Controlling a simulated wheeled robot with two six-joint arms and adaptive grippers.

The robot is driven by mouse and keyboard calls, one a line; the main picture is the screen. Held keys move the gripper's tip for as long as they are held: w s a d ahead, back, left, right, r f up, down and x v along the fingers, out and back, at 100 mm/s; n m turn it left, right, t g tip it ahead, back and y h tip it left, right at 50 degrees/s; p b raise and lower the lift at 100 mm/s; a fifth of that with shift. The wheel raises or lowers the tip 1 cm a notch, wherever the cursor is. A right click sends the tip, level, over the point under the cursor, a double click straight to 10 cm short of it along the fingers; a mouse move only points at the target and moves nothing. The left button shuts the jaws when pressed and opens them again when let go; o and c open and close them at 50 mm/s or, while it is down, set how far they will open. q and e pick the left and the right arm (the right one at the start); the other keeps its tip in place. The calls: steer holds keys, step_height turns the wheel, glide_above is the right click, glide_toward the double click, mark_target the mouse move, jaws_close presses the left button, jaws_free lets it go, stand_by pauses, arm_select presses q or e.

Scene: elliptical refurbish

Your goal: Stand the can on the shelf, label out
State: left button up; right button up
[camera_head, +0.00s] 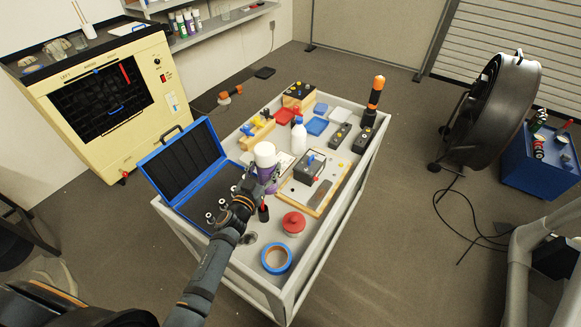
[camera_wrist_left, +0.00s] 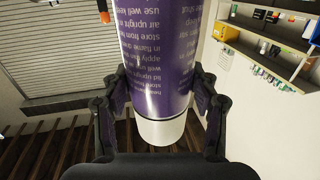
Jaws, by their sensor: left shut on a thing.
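A purple can (camera_head: 267,174) with a white cap is held above the cart by my left gripper (camera_head: 254,187). In the left wrist view the can (camera_wrist_left: 160,60) stands between the two fingers, with lines of small white print facing the camera and its white end (camera_wrist_left: 162,129) toward the bottom of the picture. My left gripper (camera_wrist_left: 158,100) is shut on the can's sides. The shelf (camera_head: 222,23) is on the wall at the back left and carries several cans and bottles. It shows tilted at the upper right of the left wrist view. My right gripper is not in view.
The cart (camera_head: 333,217) is crowded with an open blue case (camera_head: 183,160), a white bottle (camera_head: 298,138), a blue tape roll (camera_head: 276,258) and a red-lidded jar (camera_head: 293,223). A cream cabinet (camera_head: 150,125) stands left of the shelf. Floor behind the cart is mostly clear.

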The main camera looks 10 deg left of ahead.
mark_target(267, 179)
arm_select(q)
steer(key=shift+w+f, duration=0.25)
steer(key=shift+f, duration=0.15)
steer(key=shift+w, duration=0.15)
steer(key=f+b, duration=0.1)
steer(key=f, duration=0.1)
steer(key=f+b, duration=0.1)
steer(key=b, duration=0.1)
steer(key=f+b, duration=0.2)
steer(key=shift+s+f, duration=0.25)
steer(key=shift+f, duration=0.1)
steer(key=shift+w+f, duration=0.2)
steer(key=shift+f, duration=0.15)
step_height(267, 179, down, 3)
steer(key=b, duration=0.3)
steer(key=shift+s+f, duration=0.15)
steer(key=shift+f, duration=0.25)
steer(key=o, duration=1.5)
steer(key=shift+o, duration=0.3)
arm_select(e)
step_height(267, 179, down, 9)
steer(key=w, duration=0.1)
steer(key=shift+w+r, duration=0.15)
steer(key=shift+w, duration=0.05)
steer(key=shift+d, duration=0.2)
